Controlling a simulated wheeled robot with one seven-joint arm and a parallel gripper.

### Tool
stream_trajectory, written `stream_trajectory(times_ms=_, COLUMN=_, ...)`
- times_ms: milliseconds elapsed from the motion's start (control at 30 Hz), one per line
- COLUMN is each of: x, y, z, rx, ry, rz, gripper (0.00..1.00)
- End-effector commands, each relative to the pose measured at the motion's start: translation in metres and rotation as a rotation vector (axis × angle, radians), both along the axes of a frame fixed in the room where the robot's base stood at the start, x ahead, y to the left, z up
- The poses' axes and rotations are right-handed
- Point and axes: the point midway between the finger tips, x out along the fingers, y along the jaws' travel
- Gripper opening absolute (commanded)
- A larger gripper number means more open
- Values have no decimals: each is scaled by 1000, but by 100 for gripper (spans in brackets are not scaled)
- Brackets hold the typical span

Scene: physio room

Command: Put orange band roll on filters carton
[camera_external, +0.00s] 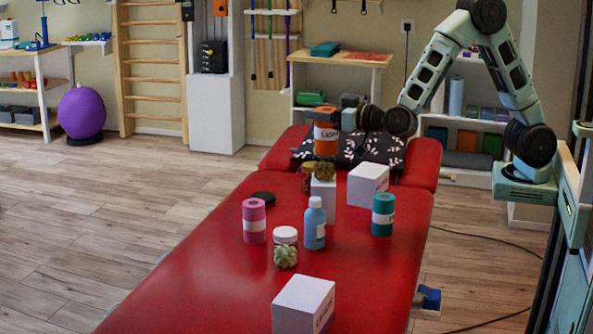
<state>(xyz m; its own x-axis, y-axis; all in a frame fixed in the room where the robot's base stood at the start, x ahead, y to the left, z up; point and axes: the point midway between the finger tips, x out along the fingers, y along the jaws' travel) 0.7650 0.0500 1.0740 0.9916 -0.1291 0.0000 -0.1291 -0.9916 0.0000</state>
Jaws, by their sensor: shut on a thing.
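Another white carton (368,185) stands right of that, and a third (302,306) is at the front of the red table. The lettering is too small to tell which is the filters carton.
On the red treatment table (190,295) stand a pink roll (254,220), a teal roll (383,214), a blue bottle (314,225), a lidded jar (286,250) and a black disc (263,196). A dark patterned cushion (384,150) lies behind. The table's left front is clear.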

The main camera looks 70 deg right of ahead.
Motion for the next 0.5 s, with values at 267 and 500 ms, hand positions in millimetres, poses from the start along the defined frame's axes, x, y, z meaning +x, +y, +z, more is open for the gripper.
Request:
stream_trajectory(times_ms=267, x=-2, y=-147, z=2, rx=0, ry=-2, rz=-461, gripper=22)
stream_trajectory(times_ms=500, x=-36, y=-244, z=2, rx=0, ry=-2, rz=-807, gripper=22)
